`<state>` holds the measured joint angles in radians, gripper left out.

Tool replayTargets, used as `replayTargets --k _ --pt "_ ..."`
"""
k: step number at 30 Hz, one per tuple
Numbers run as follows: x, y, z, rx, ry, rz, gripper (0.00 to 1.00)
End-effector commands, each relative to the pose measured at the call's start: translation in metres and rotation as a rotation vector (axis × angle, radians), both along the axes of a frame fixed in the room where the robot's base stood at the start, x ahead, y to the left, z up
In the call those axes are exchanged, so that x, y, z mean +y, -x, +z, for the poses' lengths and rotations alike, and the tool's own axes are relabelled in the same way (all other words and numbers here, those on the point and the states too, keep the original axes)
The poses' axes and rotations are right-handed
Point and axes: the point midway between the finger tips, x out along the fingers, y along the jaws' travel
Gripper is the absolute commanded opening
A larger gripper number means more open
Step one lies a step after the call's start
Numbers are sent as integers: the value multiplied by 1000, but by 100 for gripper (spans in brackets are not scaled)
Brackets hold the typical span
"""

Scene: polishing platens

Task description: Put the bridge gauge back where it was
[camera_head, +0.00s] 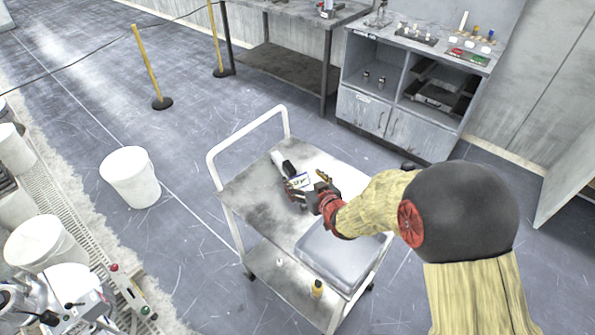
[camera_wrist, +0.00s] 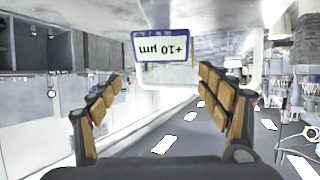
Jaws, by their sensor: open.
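The bridge gauge appears to be the small white and black object (camera_head: 283,163) on the cart top, just beyond my gripper. In the wrist view this panel (camera_wrist: 162,47) reads "+10 µm" upside down, ahead of and between my fingertips. My gripper (camera_head: 318,188) is low over the cart, and its fingers (camera_wrist: 161,82) are spread with nothing held between them. I cannot tell whether a fingertip touches the gauge, and its lower part is hidden.
The grey cart (camera_head: 250,205) has a white rail (camera_head: 247,133). A grey lidded box (camera_head: 338,257) and a small yellow bottle (camera_head: 317,289) are at its near side. A cabinet (camera_head: 395,125) stands behind. A white bucket (camera_head: 131,178) is to the left, with open floor around.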

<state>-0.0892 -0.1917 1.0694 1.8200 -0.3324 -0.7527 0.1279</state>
Motion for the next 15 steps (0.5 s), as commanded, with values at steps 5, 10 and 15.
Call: replayTargets --k 5,10,15 --pt "-7 20 9 0 1 1 77" --pt "-9 26 11 1 0 1 77" --pt "-14 24 21 9 13 -14 77"
